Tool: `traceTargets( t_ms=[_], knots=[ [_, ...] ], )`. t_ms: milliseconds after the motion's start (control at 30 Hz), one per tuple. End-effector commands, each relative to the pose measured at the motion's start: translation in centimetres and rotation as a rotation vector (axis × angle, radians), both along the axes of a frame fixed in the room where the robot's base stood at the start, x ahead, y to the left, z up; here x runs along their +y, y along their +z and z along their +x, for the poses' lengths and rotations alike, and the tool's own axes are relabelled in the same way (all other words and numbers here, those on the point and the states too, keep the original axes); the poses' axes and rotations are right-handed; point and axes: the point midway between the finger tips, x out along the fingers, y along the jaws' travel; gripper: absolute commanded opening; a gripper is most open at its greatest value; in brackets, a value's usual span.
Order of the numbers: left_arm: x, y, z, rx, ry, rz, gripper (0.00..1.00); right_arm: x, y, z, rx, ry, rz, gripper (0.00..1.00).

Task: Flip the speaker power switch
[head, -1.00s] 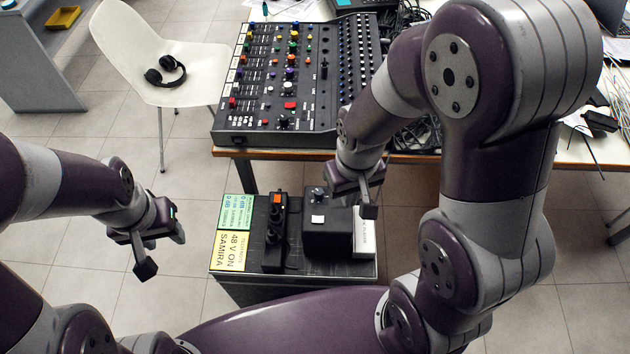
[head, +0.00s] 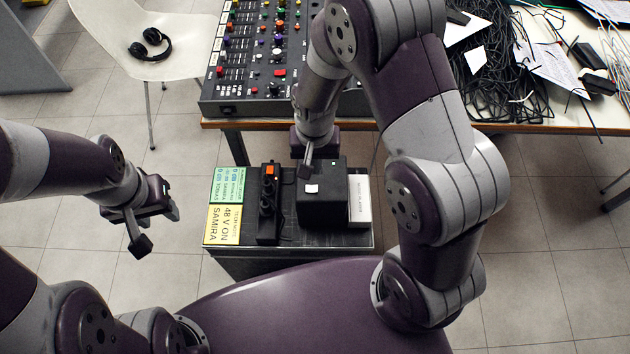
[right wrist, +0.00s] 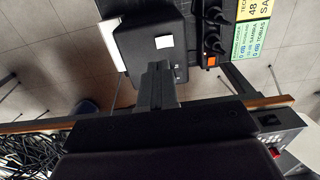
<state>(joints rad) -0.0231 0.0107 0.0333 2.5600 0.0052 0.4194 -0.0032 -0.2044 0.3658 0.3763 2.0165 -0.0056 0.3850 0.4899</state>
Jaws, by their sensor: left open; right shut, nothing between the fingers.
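The black speaker box (head: 325,212) stands on a dark case below the table, with a white label on it. A small green spot (head: 333,163) shows at its far edge. My right gripper (head: 305,172) is shut and empty over the far left part of the box. In the right wrist view its closed fingers (right wrist: 157,90) overlap the edge of the box (right wrist: 140,45); I cannot tell if they touch it. The power switch itself is not clearly seen and may be hidden by the gripper. My left gripper (head: 155,228) is open and empty, left of the case.
A power strip (head: 268,215) with plugs and an orange switch (head: 269,170) lies left of the box. Yellow and green notes (head: 224,222) lie on the case. A mixer (head: 265,60) and tangled cables (head: 490,70) are on the table beyond.

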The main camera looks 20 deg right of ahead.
Motion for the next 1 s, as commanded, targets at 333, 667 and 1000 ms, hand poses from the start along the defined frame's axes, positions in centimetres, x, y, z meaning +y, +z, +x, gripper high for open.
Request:
traceTargets(
  t_ms=[333, 667, 1000],
  knots=[
    [0.0, -0.5, 0.0, 0.0, 0.0, 0.0, 0.45, 0.0, -6.9, -0.1, 0.002, 0.0, 0.0, 0.0],
    [0.0, -0.5, 0.0, 0.0, 0.0, 0.0, 0.45, 0.0, -8.7, 0.0, 0.0, 0.0, 0.0, 0.0],
    [0.0, -0.6, 0.0, 0.0, 0.0, 0.0, 0.45, -0.3, -9.5, -0.1, 0.0, 0.0, 0.0, 0.0]
  ],
)
